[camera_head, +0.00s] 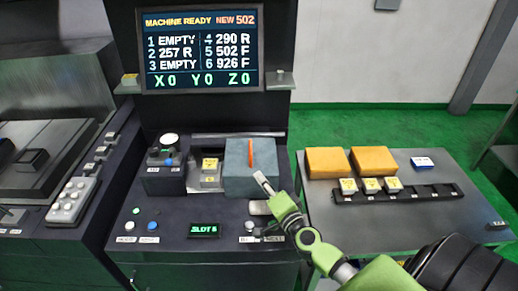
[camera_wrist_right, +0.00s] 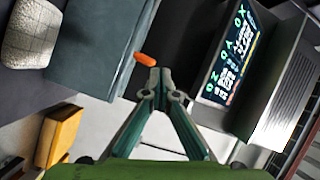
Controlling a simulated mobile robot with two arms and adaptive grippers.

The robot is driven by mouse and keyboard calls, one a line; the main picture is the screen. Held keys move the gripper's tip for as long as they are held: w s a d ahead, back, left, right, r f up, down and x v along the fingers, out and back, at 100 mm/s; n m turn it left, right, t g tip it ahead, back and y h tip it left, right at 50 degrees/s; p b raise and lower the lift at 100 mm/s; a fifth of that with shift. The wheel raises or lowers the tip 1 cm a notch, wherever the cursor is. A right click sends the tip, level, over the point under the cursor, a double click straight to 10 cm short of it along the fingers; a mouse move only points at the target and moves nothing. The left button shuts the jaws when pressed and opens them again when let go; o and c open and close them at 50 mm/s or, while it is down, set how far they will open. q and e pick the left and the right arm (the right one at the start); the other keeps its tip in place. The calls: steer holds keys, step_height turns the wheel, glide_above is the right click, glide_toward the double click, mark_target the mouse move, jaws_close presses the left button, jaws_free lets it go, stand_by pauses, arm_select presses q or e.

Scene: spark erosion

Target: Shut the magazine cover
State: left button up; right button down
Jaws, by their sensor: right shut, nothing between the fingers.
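The magazine cover (camera_head: 235,182) is a blue-grey box-like cover with an upright orange handle (camera_head: 250,154). It sits on the right part of the machine deck, and a yellow-labelled block (camera_head: 210,171) shows uncovered to its left. My right gripper (camera_head: 260,177) is shut and empty, in front of the cover, just below and right of the handle. In the right wrist view, the closed fingertips (camera_wrist_right: 160,76) are close beside the orange handle (camera_wrist_right: 146,60) on the cover (camera_wrist_right: 95,40). I cannot tell whether they touch it. My left gripper is not in view.
A black box with a dial (camera_head: 166,172) stands left of the labelled block. The screen (camera_head: 201,50) rises behind the deck. A lit "SLOT 6" display (camera_head: 204,230) and buttons are in front. The right table (camera_head: 350,230) holds two orange blocks and a black rack with labelled blocks.

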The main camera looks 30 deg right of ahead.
steer(key=d+m+g+h, duration=0.1)
steer(key=d+m+h, duration=0.3)
steer(key=d, duration=0.3)
glide_above(258, 161)
steer(key=s+d, duration=0.3)
steer(key=shift+w+d, duration=0.1)
steer(key=shift+d, duration=0.05)
steer(key=shift+w+a+f, duration=0.25)
steer(key=shift+w+a, duration=0.8)
steer(key=shift+a, duration=0.1)
steer(key=shift+w+a, duration=0.3)
steer(key=shift+a, duration=0.2)
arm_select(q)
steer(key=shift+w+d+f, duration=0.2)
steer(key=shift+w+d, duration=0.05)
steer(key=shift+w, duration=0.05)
arm_select(e)
steer(key=shift+f, duration=0.1)
arm_select(q)
steer(key=shift+b, duration=0.3)
